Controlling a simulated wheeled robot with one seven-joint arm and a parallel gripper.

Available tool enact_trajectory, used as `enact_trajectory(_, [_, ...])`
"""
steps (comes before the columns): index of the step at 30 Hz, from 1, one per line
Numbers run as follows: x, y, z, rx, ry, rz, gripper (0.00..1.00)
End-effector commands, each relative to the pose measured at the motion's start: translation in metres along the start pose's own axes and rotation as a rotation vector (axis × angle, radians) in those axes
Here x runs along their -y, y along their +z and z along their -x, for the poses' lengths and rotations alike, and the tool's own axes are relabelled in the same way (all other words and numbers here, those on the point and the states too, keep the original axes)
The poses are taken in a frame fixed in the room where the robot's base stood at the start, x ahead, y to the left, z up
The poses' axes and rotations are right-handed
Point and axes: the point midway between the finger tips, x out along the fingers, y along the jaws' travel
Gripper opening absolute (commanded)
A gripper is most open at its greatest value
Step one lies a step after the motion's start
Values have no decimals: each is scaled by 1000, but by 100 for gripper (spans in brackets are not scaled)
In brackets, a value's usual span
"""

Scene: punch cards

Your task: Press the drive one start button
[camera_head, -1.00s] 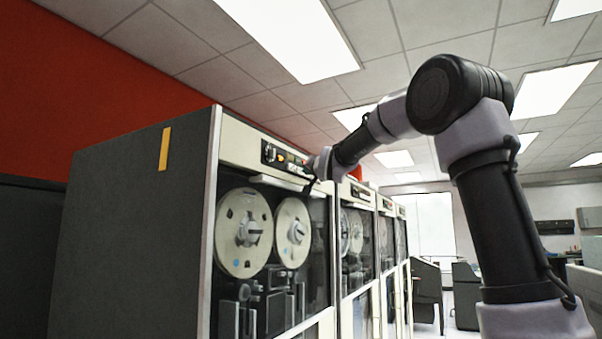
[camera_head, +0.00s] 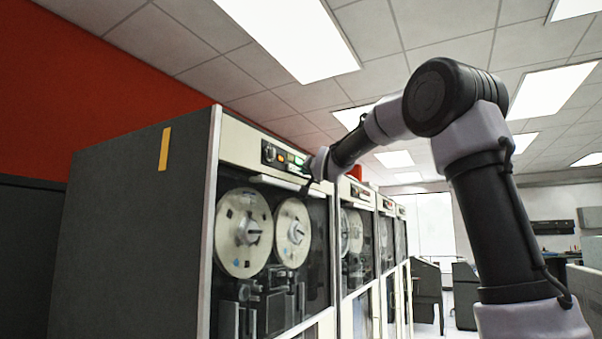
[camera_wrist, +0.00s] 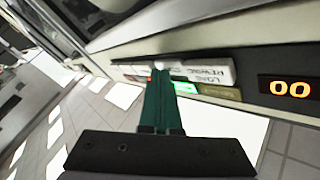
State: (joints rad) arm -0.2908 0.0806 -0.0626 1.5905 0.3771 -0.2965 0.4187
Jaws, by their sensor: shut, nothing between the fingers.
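The nearest tape drive cabinet (camera_head: 135,230) has a dark control panel (camera_head: 283,157) above its two reels. A green lamp (camera_head: 299,161) glows on that panel. In the wrist view my gripper (camera_wrist: 160,70) is shut, with its green fingers together and empty. Its tips are at the row of panel buttons, beside a white button (camera_wrist: 208,72) lettered REWIND and a lit green button (camera_wrist: 185,88). I cannot tell whether the tips touch a button. The label of the green button is not readable, and part of the row is hidden behind the fingers.
An orange 00 display (camera_wrist: 290,88) is on the same panel. More tape cabinets (camera_head: 385,240) stand in a row beyond the first. A red object (camera_head: 355,172) shows above the second cabinet. Open floor (camera_head: 440,320) and desks lie to the right.

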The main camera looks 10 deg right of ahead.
Motion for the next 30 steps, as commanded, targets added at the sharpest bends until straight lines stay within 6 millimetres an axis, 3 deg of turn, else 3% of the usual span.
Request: enact_trajectory(30, [-19, -18, 25, -2, 2, 1, 0])
